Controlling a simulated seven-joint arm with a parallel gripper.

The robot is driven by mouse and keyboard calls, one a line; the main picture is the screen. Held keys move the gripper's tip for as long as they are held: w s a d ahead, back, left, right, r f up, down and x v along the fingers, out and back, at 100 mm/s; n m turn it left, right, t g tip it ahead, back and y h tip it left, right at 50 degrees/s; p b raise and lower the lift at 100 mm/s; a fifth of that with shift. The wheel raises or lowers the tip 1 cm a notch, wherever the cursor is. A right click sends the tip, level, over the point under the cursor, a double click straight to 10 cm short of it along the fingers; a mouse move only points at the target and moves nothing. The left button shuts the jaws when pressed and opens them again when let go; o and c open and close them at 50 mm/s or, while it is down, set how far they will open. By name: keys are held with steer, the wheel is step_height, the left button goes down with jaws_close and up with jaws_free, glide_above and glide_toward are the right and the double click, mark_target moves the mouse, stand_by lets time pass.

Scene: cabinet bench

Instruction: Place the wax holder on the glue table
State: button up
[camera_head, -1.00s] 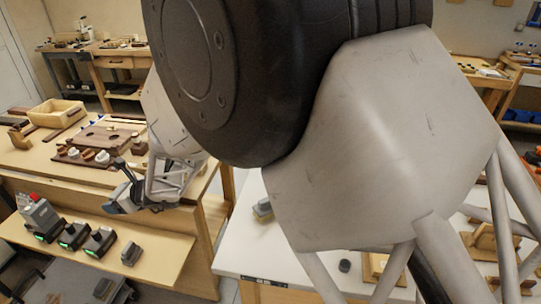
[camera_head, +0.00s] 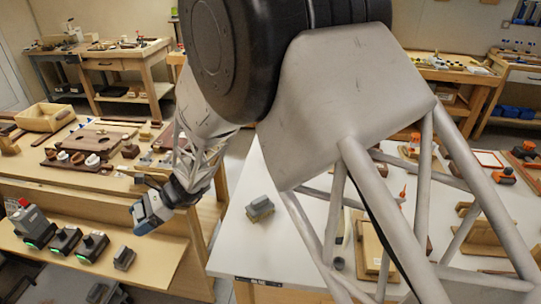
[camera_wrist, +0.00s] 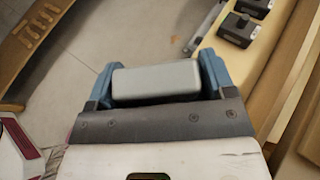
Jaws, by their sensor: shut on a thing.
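A smooth grey block, which looks like the wax holder (camera_wrist: 155,80), is between the blue fingers of my gripper (camera_wrist: 155,84) in the wrist view. The gripper is shut on it. In the head view, my gripper (camera_head: 150,213) hangs in the air above the lower shelf of the left wooden bench, left of the white table. The held block is hard to make out there. The white table (camera_head: 232,250), with a small dark label on its front edge, looks like the glue table. My arm hides much of its middle.
A grey and yellow block (camera_head: 260,208) stands on the white table's left part, with bare surface around it. Dark devices with green lights (camera_head: 64,240) and a grey block (camera_head: 124,258) sit on the wooden shelf (camera_head: 160,262). A floor gap separates bench and table.

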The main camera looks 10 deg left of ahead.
steer(key=w+d+f+n+h, duration=0.1)
steer(key=w+d+n+h, duration=0.1)
steer(key=d+n+h, duration=0.4)
steer(key=w+d+f+n+h, duration=0.2)
steer(key=d+n+h, duration=0.5)
steer(key=d, duration=0.5)
steer(key=w+d+f+n+h, duration=0.2)
steer(key=d+n+h, duration=0.4)
steer(key=d, duration=0.3)
steer(key=shift+f+g+h, duration=0.2)
steer(key=shift+g+h, duration=0.2)
steer(key=shift+h, duration=0.3)
steer(key=w+d+r+n+t, duration=0.5)
steer(key=w+d+n+t, duration=0.3)
steer(key=d+n+t, duration=0.15)
steer(key=w+d+r+n+t, duration=0.5)
steer(key=w+d+n+t, duration=0.4)
steer(key=d, duration=0.2)
steer(key=shift+s+f, duration=0.15)
steer(key=shift+f, duration=2.25)
steer(key=shift+f, duration=0.1)
steer(key=shift+f, duration=3)
steer(key=shift+f, duration=1.9)
